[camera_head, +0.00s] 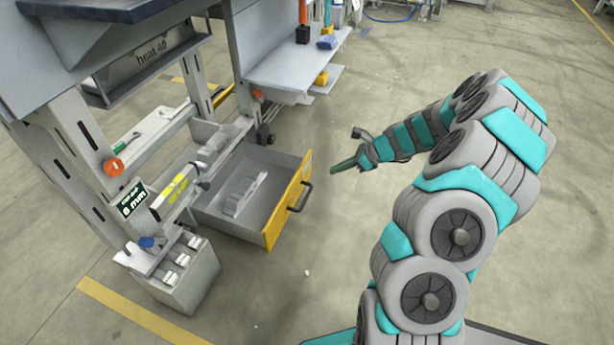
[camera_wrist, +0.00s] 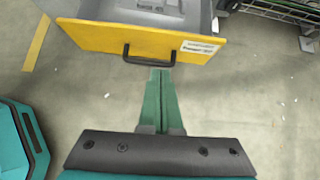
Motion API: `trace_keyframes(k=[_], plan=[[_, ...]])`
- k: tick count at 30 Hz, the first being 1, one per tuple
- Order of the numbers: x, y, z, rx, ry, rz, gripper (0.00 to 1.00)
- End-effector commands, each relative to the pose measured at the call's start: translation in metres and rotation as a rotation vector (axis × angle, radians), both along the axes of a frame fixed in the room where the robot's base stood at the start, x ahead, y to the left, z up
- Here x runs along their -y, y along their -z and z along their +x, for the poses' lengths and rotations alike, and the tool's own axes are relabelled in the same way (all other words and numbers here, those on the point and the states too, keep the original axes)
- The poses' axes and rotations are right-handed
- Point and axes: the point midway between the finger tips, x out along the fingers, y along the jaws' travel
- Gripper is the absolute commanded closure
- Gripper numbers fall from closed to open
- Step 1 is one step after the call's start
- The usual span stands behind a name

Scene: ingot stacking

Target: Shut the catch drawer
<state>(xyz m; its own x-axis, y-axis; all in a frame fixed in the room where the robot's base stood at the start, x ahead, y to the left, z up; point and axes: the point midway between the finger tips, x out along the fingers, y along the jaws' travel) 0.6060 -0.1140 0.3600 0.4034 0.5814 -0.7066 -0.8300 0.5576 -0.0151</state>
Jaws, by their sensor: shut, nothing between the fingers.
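The catch drawer (camera_head: 234,222) is a grey box with a yellow front, pulled out from the bench near the floor. A grey stepped ingot stack (camera_head: 243,194) lies inside it. In the wrist view, the yellow front (camera_wrist: 100,38) spans the top, with a black handle (camera_wrist: 148,60) and a white label. My gripper (camera_head: 333,170) is to the right of the drawer front in the head view, apart from it there. In the wrist view my gripper (camera_wrist: 160,72) has its green fingers together, tips just below the handle. I cannot tell whether they touch it.
The grey workbench (camera_head: 283,66) stands behind the drawer. A grey bin (camera_head: 189,281) with white-capped items stands left of it. Dark metal racking shows at the wrist view's upper right.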

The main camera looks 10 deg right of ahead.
Motion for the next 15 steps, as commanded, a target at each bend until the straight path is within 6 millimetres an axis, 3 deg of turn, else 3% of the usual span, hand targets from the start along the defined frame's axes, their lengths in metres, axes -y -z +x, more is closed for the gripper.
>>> trace_keyframes(k=[5, 15], plan=[[0.006, 0.013, 0.004, -0.016, 0.04, 0.01, 1.0], [-0.027, 0.052, 0.027, -0.015, 0.035, 0.009, 1.0]])
